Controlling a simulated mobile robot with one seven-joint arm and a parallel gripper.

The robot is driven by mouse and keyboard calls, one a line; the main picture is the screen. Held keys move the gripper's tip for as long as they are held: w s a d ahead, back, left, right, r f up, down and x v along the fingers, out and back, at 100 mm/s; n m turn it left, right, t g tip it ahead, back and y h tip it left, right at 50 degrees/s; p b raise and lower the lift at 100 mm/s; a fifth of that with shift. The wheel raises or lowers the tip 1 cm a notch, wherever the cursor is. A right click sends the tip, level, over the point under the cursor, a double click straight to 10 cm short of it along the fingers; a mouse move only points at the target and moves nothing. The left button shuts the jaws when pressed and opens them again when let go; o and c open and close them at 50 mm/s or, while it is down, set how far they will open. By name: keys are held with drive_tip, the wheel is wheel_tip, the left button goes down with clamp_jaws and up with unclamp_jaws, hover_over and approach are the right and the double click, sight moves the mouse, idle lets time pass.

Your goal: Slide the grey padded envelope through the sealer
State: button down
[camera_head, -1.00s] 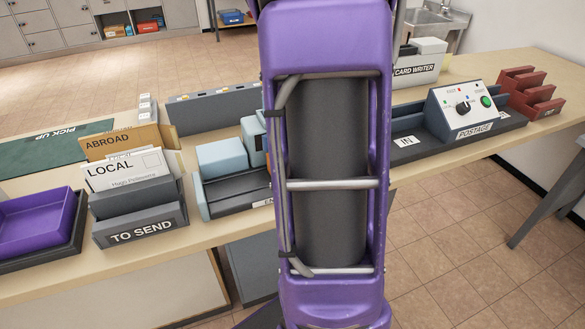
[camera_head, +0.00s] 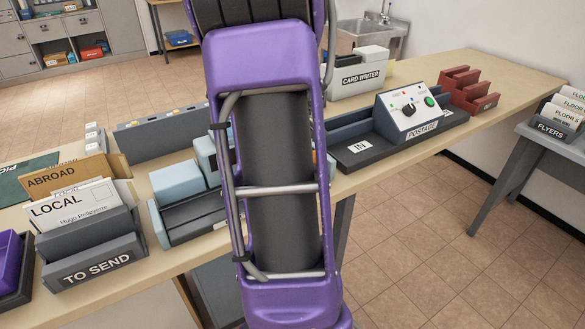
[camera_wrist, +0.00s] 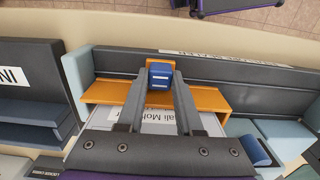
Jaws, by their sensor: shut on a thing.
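In the wrist view, my gripper (camera_wrist: 159,88) reaches in from the bottom. Its two dark fingers are shut on a small blue block (camera_wrist: 159,72) that sits on an orange piece (camera_wrist: 208,99). The grey envelope (camera_wrist: 206,123) lies below the fingers, against the orange piece, with a white label partly readable between them. The sealer (camera_wrist: 82,75), light blue with a dark channel, surrounds them. In the head view the sealer (camera_head: 176,184) stands on the counter. There my purple arm covers its right part and hides my gripper and the envelope.
A postage machine (camera_head: 408,112) with an IN tray (camera_head: 375,152) stands right of the sealer. A TO SEND holder (camera_head: 92,255) with envelopes stands left. A card writer (camera_head: 360,82) and red rack (camera_head: 470,90) are farther back.

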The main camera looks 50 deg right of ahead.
drive_tip(key=c, duration=0.6)
unclamp_jaws()
drive_tip(key=shift+s+d+r, duration=0.1)
drive_tip(key=shift+d, duration=0.3)
drive_tip(key=shift+c, duration=0.2)
drive_tip(key=shift+o, duration=0.4)
drive_tip(key=shift+a, duration=0.1)
wheel_tip(320, 180, up, 17)
drive_tip(key=p, duration=0.3)
drive_tip(key=shift+r, duration=0.2)
drive_tip(key=shift+a+p, duration=0.1)
drive_tip(key=shift+p, duration=0.2)
